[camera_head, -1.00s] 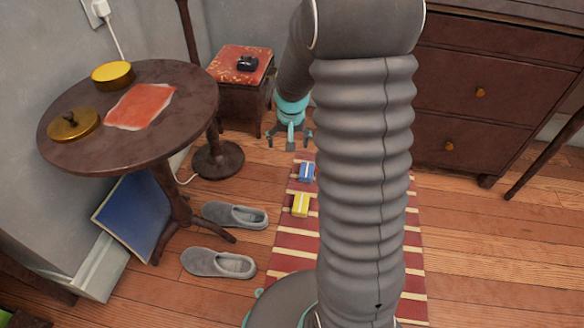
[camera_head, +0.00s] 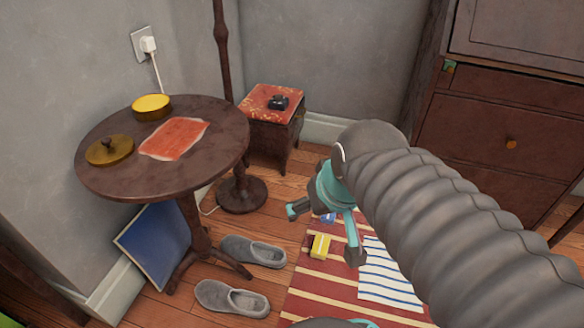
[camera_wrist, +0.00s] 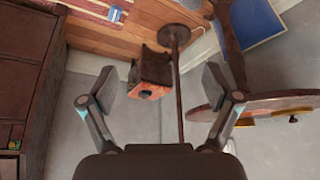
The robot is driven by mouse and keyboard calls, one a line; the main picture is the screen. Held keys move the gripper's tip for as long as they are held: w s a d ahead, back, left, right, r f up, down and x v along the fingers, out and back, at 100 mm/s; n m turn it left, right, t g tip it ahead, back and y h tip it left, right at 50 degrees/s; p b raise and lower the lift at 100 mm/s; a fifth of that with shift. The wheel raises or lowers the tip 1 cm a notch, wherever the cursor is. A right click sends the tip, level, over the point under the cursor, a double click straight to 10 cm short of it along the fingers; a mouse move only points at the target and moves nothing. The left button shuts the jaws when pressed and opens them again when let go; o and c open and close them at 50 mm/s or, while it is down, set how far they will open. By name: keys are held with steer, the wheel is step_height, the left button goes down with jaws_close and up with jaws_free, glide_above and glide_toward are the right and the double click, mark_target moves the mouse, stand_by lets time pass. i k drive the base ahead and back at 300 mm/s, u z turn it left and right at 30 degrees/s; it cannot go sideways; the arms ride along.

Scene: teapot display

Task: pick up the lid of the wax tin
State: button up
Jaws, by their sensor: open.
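The lid (camera_head: 109,152) is a flat brass-coloured disc with a small dark knob, lying knob up on the left of the round dark table (camera_head: 150,183). The wax tin (camera_head: 151,106), round with a bright yellow inside, stands uncovered at the table's back edge, apart from the lid. My gripper (camera_head: 323,233) is open and empty, to the right of the table and lower than its top. In the wrist view, which looks upside down, my gripper (camera_wrist: 160,88) has its fingers spread wide. The tabletop (camera_wrist: 268,104) shows at the right there, with the tin (camera_wrist: 245,122) partly behind a finger.
A red cloth or paper (camera_head: 174,139) lies beside the lid. A lamp pole (camera_head: 223,50) stands behind the table, near a red-topped stool (camera_head: 270,105). Grey slippers (camera_head: 232,298) and a blue panel (camera_head: 152,243) are below. Drawers (camera_head: 490,140) stand at right.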

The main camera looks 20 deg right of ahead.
mark_target(108, 151)
steer(key=u, duration=0.55)
steer(key=k, duration=1.3)
steer(key=u, duration=1.1)
steer(key=i, duration=0.95)
steer(key=z, duration=0.45)
